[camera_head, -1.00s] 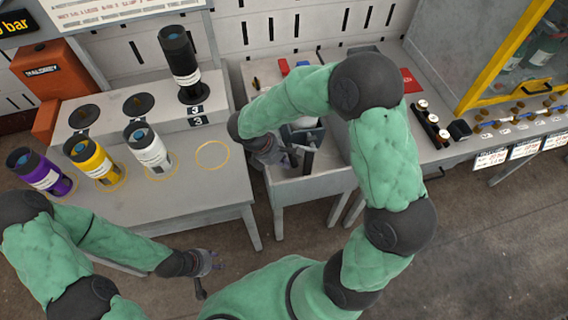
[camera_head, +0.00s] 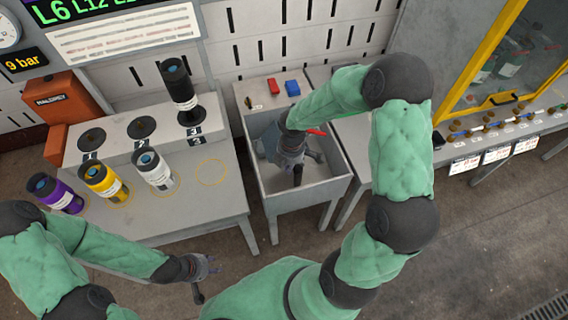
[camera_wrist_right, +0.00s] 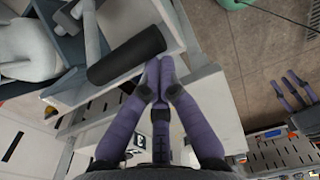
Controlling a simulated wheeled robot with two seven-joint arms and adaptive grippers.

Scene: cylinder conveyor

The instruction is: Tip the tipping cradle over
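The tipping cradle, a grey-blue frame (camera_wrist_right: 68,50), shows at the upper left of the right wrist view. A black cylindrical handle (camera_wrist_right: 127,56) lies tilted across it, and a pale rounded body (camera_wrist_right: 25,48) is beside it. In the head view the cradle sits in the grey trough (camera_head: 335,187), largely hidden by my right gripper (camera_head: 294,165). My right gripper's purple fingers (camera_wrist_right: 159,70) are together, their tips at the handle's lower right side. They look shut with nothing clearly between them; contact is unclear. My left gripper (camera_head: 212,266) hangs in front of the left table, small and indistinct.
The left table (camera_head: 205,217) bears purple (camera_head: 62,197), yellow (camera_head: 105,183) and white (camera_head: 153,170) cylinders, with a black one (camera_head: 180,88) on the raised shelf. A yellow-framed cabinet (camera_head: 490,45) stands right.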

